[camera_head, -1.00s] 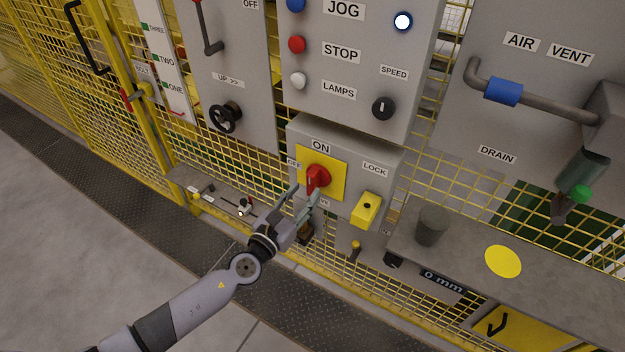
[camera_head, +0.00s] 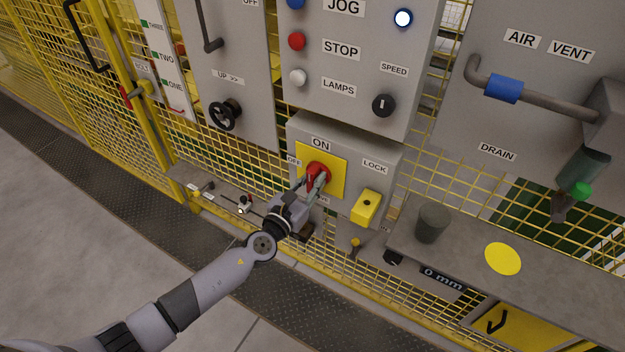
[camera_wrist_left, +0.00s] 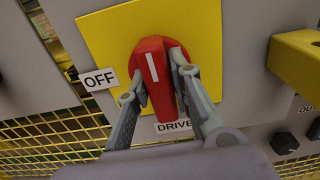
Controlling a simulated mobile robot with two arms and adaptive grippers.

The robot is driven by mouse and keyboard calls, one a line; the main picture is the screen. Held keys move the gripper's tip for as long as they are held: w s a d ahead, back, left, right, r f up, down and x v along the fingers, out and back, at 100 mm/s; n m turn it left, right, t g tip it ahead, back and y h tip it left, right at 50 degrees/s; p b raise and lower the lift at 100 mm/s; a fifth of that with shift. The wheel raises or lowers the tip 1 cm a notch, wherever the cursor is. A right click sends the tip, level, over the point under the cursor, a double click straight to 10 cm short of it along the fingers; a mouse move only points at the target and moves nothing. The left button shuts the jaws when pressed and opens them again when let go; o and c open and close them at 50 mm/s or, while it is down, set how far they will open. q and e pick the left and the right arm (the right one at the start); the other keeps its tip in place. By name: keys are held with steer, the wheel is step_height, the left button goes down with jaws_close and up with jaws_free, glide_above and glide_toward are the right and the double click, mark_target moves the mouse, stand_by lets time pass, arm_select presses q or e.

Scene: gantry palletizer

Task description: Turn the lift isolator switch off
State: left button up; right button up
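The isolator switch is a red rotary knob (camera_head: 318,170) on a yellow plate (camera_head: 336,187). "ON" is printed above it and "OFF" to its left. In the left wrist view the knob (camera_wrist_left: 154,68) has a white line pointing up, leaning slightly left. A label below reads "DRIVE", partly hidden by a finger. My left gripper (camera_head: 313,184) is at the knob from below. In the wrist view its fingers (camera_wrist_left: 160,82) lie on both sides of the knob, close against it, and look closed on it. My right gripper is not in view.
A yellow lock block (camera_head: 366,207) sits right of the switch. A shelf (camera_head: 465,262) with a grey cup (camera_head: 432,223) juts out at lower right. A control panel with buttons (camera_head: 297,41) is above, and yellow mesh fence lies around and below.

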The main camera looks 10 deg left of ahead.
arm_select(q)
jaws_close()
steer(key=shift+n, duration=0.3)
steer(key=n+b, duration=0.1)
steer(key=n, duration=0.1)
steer(key=shift+f+n+b, duration=0.15)
steer(key=shift+n+b, duration=0.2)
steer(key=shift+n, duration=0.05)
steer(key=n+b, duration=0.1)
steer(key=n, duration=0.3)
steer(key=shift+n, duration=0.3)
steer(key=n, duration=0.9)
steer(key=shift+n, duration=0.4)
steer(key=shift+p, duration=0.3)
steer(key=o, duration=0.5)
jaws_free()
